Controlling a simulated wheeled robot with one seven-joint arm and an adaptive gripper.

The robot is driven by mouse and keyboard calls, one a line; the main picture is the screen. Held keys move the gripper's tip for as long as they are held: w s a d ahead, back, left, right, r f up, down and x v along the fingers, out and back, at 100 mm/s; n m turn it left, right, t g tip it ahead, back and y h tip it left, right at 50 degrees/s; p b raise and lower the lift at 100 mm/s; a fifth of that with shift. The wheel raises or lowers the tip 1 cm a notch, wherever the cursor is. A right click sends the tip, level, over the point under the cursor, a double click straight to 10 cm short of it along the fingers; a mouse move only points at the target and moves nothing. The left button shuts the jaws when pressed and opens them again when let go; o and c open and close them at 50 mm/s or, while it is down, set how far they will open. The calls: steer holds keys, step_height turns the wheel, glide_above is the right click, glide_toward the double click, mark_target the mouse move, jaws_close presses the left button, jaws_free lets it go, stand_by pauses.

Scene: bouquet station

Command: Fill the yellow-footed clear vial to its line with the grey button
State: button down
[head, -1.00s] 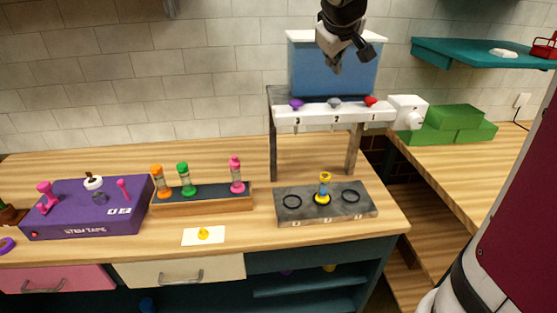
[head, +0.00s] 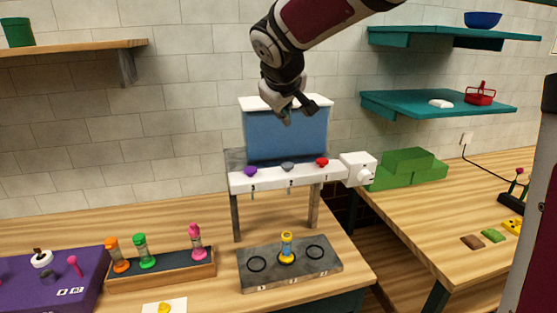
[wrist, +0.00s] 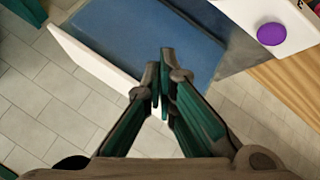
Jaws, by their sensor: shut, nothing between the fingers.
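The yellow-footed clear vial (head: 287,248) stands upright at the middle ring of the grey stone base (head: 325,268), under the dispenser. Its line and any liquid are too small to make out. The grey button (head: 287,166) is the middle one on the dispenser's white front bar (head: 270,183), between the purple button (head: 250,171) and the red button (head: 322,162). My gripper (head: 287,117) is shut and empty, in front of the blue tank (head: 308,140) and above the grey button, touching no button. In the wrist view its fingertips (wrist: 161,75) meet; the purple button (wrist: 271,34) shows at upper right, while the grey button is not seen.
A white knobbed block (head: 358,169) sits at the bar's right end. A wooden rack (head: 165,283) with orange, green and pink vials stands left, beside a purple box (head: 45,285). Green blocks (head: 405,176) stand right. Teal shelves (head: 435,105) are at upper right.

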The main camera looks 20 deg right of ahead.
steer(key=shift+d, duration=0.15)
steer(key=b, duration=0.5)
glide_above(284, 165)
steer(key=f, duration=0.7)
steer(key=shift+w+f, duration=0.2)
steer(key=shift+w, duration=0.05)
steer(key=shift+s+f+b, duration=0.15)
steer(key=shift+f+b, duration=0.2)
steer(key=shift+f, duration=0.4)
steer(key=shift+f, duration=0.15)
steer(key=shift+f+b, duration=0.3)
steer(key=shift+b, duration=0.15)
steer(key=shift+f+b, duration=0.5)
steer(key=shift+f, duration=0.05)
stand_by(1.1)
steer(key=shift+r, duration=0.1)
steer(key=shift+r+p, duration=0.75)
steer(key=shift+r, duration=0.2)
